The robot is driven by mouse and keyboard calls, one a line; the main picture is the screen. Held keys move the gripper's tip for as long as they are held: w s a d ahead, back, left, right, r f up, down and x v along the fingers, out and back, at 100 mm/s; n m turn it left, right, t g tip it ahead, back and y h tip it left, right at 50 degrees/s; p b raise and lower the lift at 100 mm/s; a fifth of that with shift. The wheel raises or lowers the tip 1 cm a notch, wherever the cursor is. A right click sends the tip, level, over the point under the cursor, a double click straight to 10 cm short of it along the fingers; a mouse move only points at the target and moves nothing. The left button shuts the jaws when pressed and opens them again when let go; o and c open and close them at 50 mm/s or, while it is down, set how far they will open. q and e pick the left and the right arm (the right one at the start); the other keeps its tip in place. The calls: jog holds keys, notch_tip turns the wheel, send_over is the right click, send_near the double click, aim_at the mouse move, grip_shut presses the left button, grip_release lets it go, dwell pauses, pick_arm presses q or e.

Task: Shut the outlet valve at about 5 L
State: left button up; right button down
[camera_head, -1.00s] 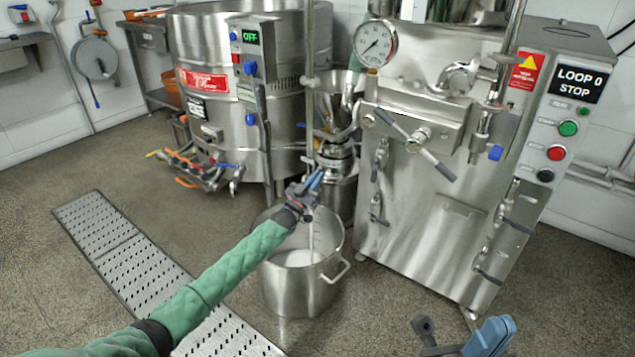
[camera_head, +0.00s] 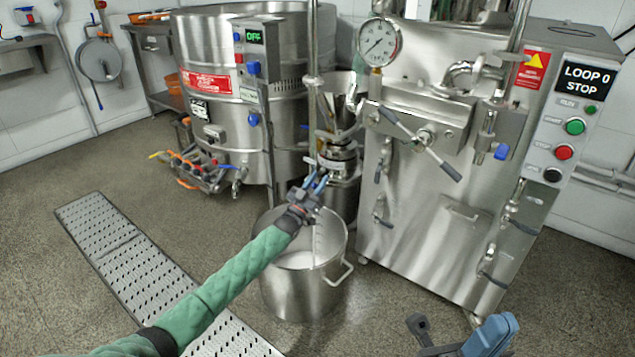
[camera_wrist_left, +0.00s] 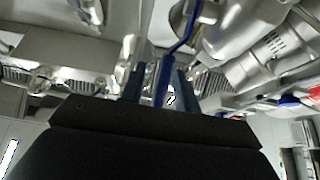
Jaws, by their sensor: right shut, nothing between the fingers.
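My left gripper (camera_head: 316,182) is above the steel pot (camera_head: 300,296), at the mill's outlet. In the left wrist view a blue lever (camera_wrist_left: 166,78), apparently the outlet valve handle, lies between its two fingers. The fingers look spread, with gaps beside the lever. The valve body is mostly hidden in the head view. The colloid mill (camera_head: 338,165) with its steel funnel stands behind the gripper. The pot holds whitish liquid (camera_head: 296,261), and a thin pale vertical line shows above it; I cannot read the volume. My right gripper (camera_head: 490,338) is at the lower right edge, shut and empty.
A large steel kettle (camera_head: 230,125) with an OFF display stands behind left. The steel machine (camera_head: 425,210) with a gauge and a "LOOP 0 STOP" display stands close on the right. A perforated floor grate (camera_head: 100,230) lies left. The floor in front of the pot is clear.

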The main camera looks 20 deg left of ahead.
pick_arm(q)
jog(key=p+v, duration=0.1)
jog(key=v, duration=0.6)
jog(key=shift+s+f, duration=0.2)
jog(key=shift+s, duration=0.1)
jog(key=shift+a, duration=0.1)
dwell(0.3)
